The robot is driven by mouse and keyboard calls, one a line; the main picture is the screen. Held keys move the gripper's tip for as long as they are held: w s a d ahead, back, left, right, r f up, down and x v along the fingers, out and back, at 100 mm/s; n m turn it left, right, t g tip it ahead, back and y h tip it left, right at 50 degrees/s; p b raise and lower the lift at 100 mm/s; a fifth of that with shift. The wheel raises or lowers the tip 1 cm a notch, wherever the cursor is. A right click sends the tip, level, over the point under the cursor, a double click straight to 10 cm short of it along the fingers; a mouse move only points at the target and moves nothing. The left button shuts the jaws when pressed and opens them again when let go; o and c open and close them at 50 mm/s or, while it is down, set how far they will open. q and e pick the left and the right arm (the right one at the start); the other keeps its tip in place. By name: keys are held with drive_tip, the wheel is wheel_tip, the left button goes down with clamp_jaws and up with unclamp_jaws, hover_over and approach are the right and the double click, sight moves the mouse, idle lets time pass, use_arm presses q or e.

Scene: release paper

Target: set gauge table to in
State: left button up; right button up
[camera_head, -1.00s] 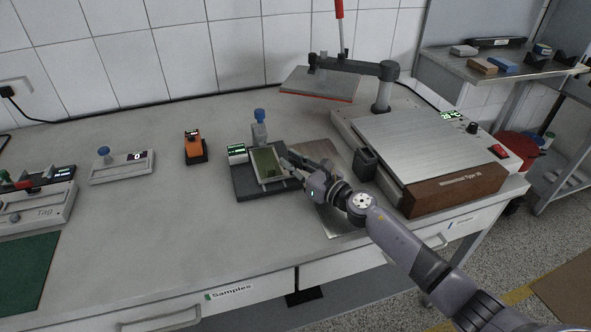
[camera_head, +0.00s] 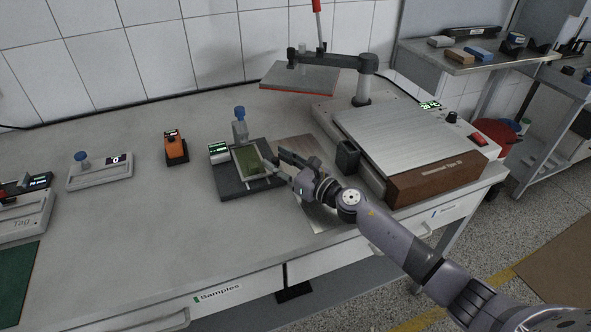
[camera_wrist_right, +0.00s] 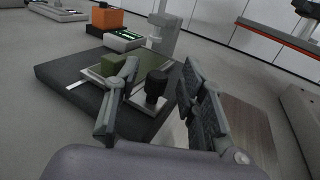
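The gauge has a dark base (camera_head: 232,192), a light sliding table with a green top (camera_head: 248,158), a blue-topped post (camera_head: 240,118) and a small green display (camera_head: 218,149). In the right wrist view a black knob (camera_wrist_right: 155,88) stands at the near side of the table, beside a green block (camera_wrist_right: 113,62). My right gripper (camera_head: 277,161) is at the gauge's right side. Its two fingers are apart, with the knob showing in the gap between them in the wrist view (camera_wrist_right: 158,80); contact is not visible. My left gripper is not in view.
A hot plate unit (camera_head: 415,150) with a brown front stands to the right, with a black block (camera_head: 347,157) beside it. A metal sheet (camera_head: 318,212) lies under my right gripper. An orange device (camera_head: 175,147) stands left of the gauge.

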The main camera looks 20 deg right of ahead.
drive_tip(key=v, duration=1)
drive_tip(key=shift+s+r, duration=0.15)
drive_tip(key=shift+s, duration=0.1)
